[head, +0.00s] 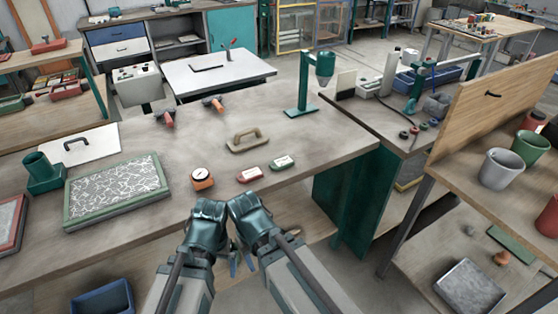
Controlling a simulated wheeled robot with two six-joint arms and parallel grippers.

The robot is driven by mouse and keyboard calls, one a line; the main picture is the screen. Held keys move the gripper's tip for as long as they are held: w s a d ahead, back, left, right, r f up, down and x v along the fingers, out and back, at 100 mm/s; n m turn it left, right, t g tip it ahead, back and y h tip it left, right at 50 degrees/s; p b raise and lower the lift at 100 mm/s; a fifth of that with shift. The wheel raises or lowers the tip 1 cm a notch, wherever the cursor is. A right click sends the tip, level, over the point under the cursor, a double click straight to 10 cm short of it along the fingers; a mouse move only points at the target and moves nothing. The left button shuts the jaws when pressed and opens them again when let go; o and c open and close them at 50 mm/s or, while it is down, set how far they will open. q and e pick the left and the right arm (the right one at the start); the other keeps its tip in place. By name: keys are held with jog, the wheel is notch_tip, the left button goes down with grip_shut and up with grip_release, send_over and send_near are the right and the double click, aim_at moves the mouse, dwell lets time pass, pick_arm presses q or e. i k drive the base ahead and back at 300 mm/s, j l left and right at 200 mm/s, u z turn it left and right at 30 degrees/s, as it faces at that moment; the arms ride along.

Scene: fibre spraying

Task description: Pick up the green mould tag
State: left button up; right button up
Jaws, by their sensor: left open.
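The green mould tag (282,163) is a small flat block with a pale label, lying on the workbench towards its front right. A similar red tag (250,175) lies just to its left, a little nearer the front edge. My left gripper (235,262) is below and in front of the bench edge, apart from both tags. Its jaws look open and empty, partly hidden by the wrists. My right wrist is close beside it, in front of the bench; its fingers are mostly hidden, so I cannot tell their state.
An orange round gauge (202,179) stands left of the red tag. A wooden-handled float (247,140) lies behind the tags, and a green stand (302,110) is farther back. A green-framed fibre panel (117,190) lies left. The bench right of the green tag is clear.

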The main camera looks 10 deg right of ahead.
aim_at(280, 163)
jog(key=i+j, duration=0.1)
jog(key=i, duration=0.35)
jog(key=z, duration=1.7)
